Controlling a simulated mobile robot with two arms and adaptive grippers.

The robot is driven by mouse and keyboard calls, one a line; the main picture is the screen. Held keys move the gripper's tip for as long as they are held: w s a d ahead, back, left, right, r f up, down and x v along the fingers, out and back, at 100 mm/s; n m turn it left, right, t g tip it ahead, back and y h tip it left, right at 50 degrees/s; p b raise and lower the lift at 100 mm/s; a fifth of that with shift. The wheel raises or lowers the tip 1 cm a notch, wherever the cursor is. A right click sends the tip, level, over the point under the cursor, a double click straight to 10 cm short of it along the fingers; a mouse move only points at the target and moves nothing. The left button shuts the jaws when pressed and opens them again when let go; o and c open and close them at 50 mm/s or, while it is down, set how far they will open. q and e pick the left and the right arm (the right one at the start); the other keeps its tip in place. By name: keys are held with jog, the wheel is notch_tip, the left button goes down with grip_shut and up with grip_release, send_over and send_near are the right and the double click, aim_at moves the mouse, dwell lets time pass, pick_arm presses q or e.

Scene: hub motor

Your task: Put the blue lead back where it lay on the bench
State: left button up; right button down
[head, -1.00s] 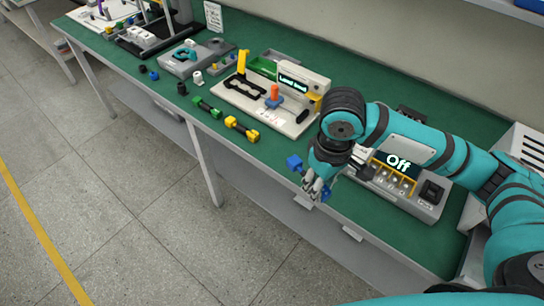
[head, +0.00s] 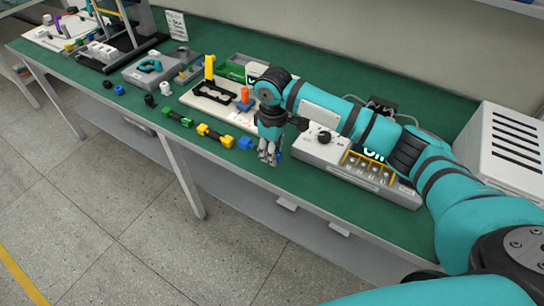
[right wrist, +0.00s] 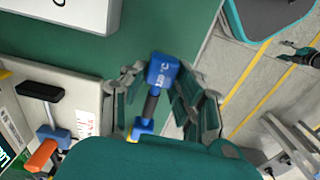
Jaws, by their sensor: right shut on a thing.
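The blue lead has blue block ends and a dark middle. In the head view one end (head: 245,143) shows left of my right gripper (head: 268,158), close to the yellow lead, and a bit of blue shows to its right. In the right wrist view the lead (right wrist: 160,72) lies between the fingers of my right gripper (right wrist: 168,98), which is shut on it. My left gripper is not in view.
The yellow lead (head: 214,136) and green lead (head: 178,117) lie left along the front of the bench (head: 330,82). Behind them stands the pale tester base (head: 222,108) with an orange knob (head: 244,94). The grey switch box (head: 320,150) stands right of the gripper.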

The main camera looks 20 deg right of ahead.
jog(key=shift+w, duration=0.4)
jog(key=shift+f, duration=1.8)
jog(key=c, duration=1)
grip_release()
jog(key=shift+f, duration=0.1)
notch_tip(320, 180, up, 12)
jog(key=shift+r, duration=0.15)
